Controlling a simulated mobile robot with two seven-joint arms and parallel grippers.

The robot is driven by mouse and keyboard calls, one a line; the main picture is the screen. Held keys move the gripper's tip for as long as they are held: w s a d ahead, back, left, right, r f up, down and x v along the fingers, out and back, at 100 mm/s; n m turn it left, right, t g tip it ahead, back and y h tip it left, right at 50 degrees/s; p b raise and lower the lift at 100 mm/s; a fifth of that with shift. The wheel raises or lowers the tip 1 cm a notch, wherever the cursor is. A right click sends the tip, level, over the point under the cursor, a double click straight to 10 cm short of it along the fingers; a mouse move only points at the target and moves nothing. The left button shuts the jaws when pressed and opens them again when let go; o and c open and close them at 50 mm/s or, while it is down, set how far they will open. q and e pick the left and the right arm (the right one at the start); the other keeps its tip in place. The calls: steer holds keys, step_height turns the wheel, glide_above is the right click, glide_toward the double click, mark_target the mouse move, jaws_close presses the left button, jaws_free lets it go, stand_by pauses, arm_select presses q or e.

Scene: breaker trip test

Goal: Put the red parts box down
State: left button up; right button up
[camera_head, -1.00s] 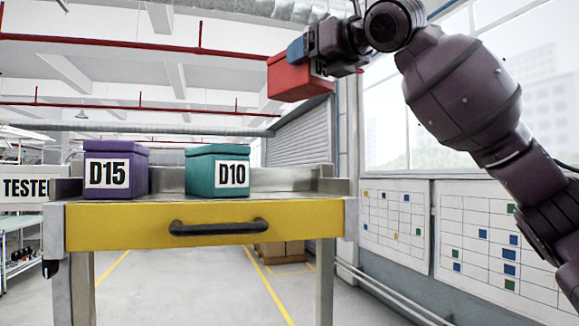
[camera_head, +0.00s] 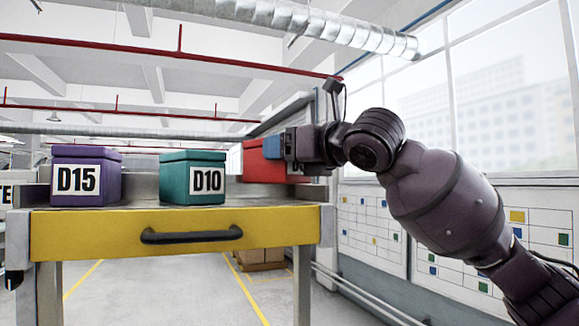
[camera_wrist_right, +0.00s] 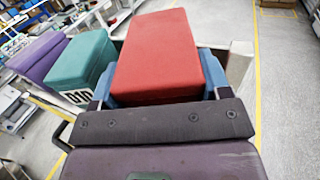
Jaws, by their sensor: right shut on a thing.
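The red parts box (camera_head: 257,163) is at the right end of the yellow-fronted workbench (camera_head: 90,235), to the right of the teal box. My right gripper (camera_head: 275,147) is shut on it, with blue fingers along its sides. In the right wrist view the red box (camera_wrist_right: 157,55) sits between the two blue fingers, its top facing up. Its underside is hidden there, and I cannot tell whether it touches the bench top. My left gripper is not in view.
A purple box labelled D15 (camera_head: 86,176) and a teal box labelled D10 (camera_head: 192,177) stand on the bench to the left. A drawer handle (camera_head: 191,235) projects from the front. A window and wall charts (camera_head: 371,235) are on the right.

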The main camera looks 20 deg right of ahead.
mark_target(299, 167)
steer(key=shift+f, duration=1.4)
steer(key=o, duration=1.1)
steer(key=shift+f, duration=0.15)
steer(key=shift+s+d, duration=0.15)
steer(key=shift+s, duration=0.1)
arm_select(q)
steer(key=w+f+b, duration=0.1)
steer(key=b, duration=0.1)
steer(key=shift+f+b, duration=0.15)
steer(key=shift+b, duration=0.25)
arm_select(e)
steer(key=v, duration=1.1)
steer(key=shift+s, duration=0.2)
steer(key=shift+d, duration=0.1)
